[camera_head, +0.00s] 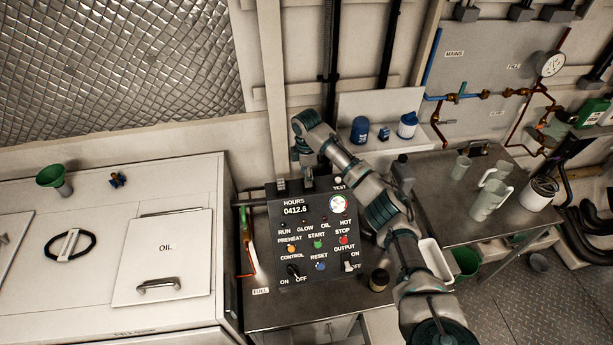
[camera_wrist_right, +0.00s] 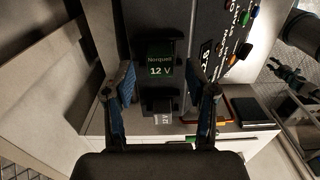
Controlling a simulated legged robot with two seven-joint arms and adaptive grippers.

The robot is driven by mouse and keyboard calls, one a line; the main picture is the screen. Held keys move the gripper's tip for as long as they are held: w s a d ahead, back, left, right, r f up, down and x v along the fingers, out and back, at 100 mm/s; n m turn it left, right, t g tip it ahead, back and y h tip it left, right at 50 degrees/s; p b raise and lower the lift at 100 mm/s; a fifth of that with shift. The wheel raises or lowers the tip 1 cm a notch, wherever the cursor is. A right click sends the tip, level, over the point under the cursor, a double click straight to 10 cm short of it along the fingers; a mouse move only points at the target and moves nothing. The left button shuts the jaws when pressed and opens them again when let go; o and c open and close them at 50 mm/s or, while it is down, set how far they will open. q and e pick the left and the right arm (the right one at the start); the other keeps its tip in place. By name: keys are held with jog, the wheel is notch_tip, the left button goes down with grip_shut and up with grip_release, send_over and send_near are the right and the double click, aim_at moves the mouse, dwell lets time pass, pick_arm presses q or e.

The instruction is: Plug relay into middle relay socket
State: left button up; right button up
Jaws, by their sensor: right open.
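My right gripper (camera_head: 308,165) reaches over the back of the black control box (camera_head: 310,235) in the head view. In the right wrist view the right gripper (camera_wrist_right: 162,88) is open, its blue-padded fingers apart. Between and beyond the fingers are a black block with a green "12 V" label (camera_wrist_right: 160,68) and a black block with a pale "12 V" label (camera_wrist_right: 162,117), which look like relays. Neither is visibly gripped. I cannot tell which of them sits in a socket; the middle socket is not clearly visible. My left gripper is not in view.
The control box carries switches and lamps and stands on a metal bench (camera_head: 270,310). A shelf behind holds a blue jar (camera_head: 360,129) and a blue-lidded white jar (camera_head: 407,125). Pitchers (camera_head: 490,199) stand on the right bench. A white OIL cabinet (camera_head: 165,248) is left.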

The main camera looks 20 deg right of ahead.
notch_tip(320, 180, up, 11)
jog(key=shift+f, duration=0.15)
dwell(0.6)
